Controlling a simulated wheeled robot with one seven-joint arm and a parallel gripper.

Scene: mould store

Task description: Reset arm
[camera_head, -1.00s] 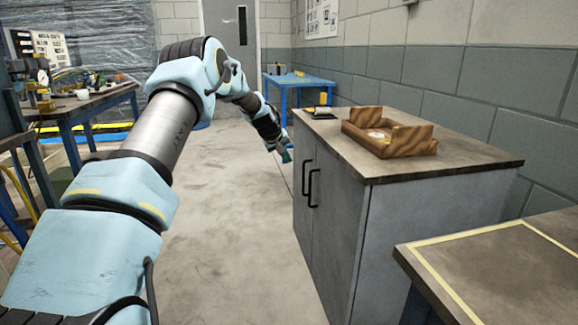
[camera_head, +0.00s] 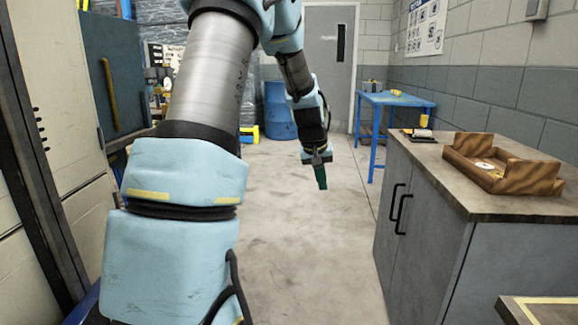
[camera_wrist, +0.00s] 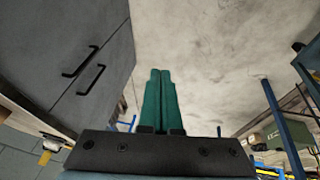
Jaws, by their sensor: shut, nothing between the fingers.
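My gripper (camera_head: 321,177) hangs at the end of my arm in the head view, pointing down over open floor, left of the grey cabinet. In the wrist view its two green fingers (camera_wrist: 160,75) are together with nothing between them. The gripper touches nothing.
The grey cabinet (camera_head: 422,235) with black handles stands at right, bearing a brown wooden tray (camera_head: 470,171). It also shows in the wrist view (camera_wrist: 100,35). A blue table (camera_head: 394,99) and a blue barrel (camera_head: 280,112) stand farther back. Tall cabinets (camera_head: 60,110) stand at left. The middle floor is clear.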

